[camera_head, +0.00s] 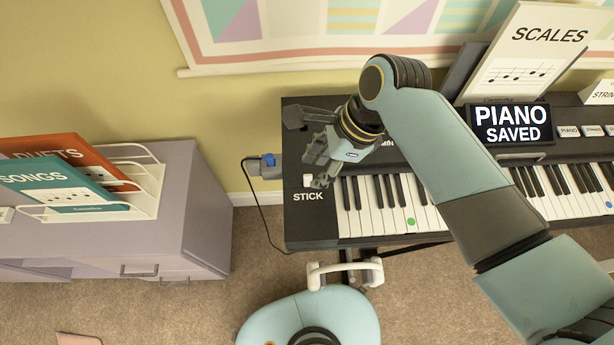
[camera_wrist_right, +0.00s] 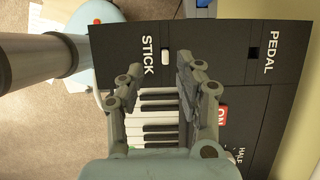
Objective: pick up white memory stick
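The white memory stick (camera_head: 307,180) is a small white piece at the left end of the black piano (camera_head: 310,220), just above the printed word STICK. In the right wrist view the stick (camera_wrist_right: 166,56) sits beside the same word, just beyond the fingertips. My right gripper (camera_head: 309,142) is above that end of the piano, its fingers spread and empty. In the right wrist view its two fingers (camera_wrist_right: 177,76) stand apart, with the stick not between them. My left gripper is not in view.
A lilac cabinet (camera_head: 190,215) with a white rack of song books stands at the left. A display (camera_head: 511,124) reads PIANO SAVED. A SCALES sheet (camera_head: 530,55) stands behind the keys.

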